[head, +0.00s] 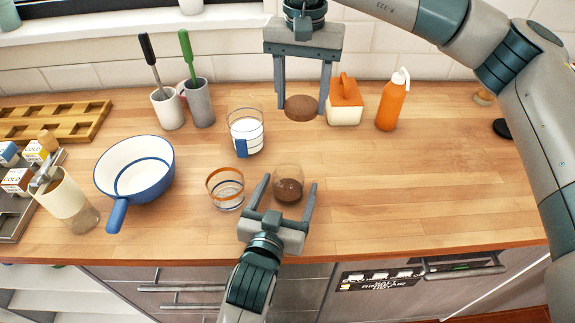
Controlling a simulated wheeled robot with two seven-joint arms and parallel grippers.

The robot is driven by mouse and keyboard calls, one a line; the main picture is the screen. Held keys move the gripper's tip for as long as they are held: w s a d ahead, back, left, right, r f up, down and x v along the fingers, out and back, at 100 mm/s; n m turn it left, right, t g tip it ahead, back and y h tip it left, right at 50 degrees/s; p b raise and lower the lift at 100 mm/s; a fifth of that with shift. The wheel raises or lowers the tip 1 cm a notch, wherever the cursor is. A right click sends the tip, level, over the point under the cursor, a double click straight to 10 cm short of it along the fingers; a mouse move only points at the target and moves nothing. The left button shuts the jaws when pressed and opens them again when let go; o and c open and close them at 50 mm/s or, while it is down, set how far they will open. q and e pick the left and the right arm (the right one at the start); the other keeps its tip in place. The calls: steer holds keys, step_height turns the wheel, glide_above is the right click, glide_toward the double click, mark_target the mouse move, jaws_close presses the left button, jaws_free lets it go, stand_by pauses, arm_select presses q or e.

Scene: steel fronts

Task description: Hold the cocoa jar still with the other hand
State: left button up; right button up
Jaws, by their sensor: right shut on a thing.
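The cocoa jar (288,189), a small clear glass jar with dark brown content, stands upright and uncovered near the front middle of the counter. My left gripper (290,181) reaches in from the front with its fingers apart on either side of the jar. A gap shows beside the jar, so the gripper looks open. My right gripper (302,108), reaching in from the upper right, is shut on a round brown lid (302,107) behind the jar. How high the lid is above the counter is hard to tell.
A glass with orange bands (226,190) stands close left of the jar. The counter (430,180) is clear on the right.

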arm_select(q)
steer(key=shift+s, duration=0.15)
steer(key=v, duration=1.1)
steer(key=shift+s+a, duration=0.15)
steer(key=shift+s, duration=0.2)
arm_select(e)
steer(key=shift+s, duration=0.1)
stand_by(0.3)
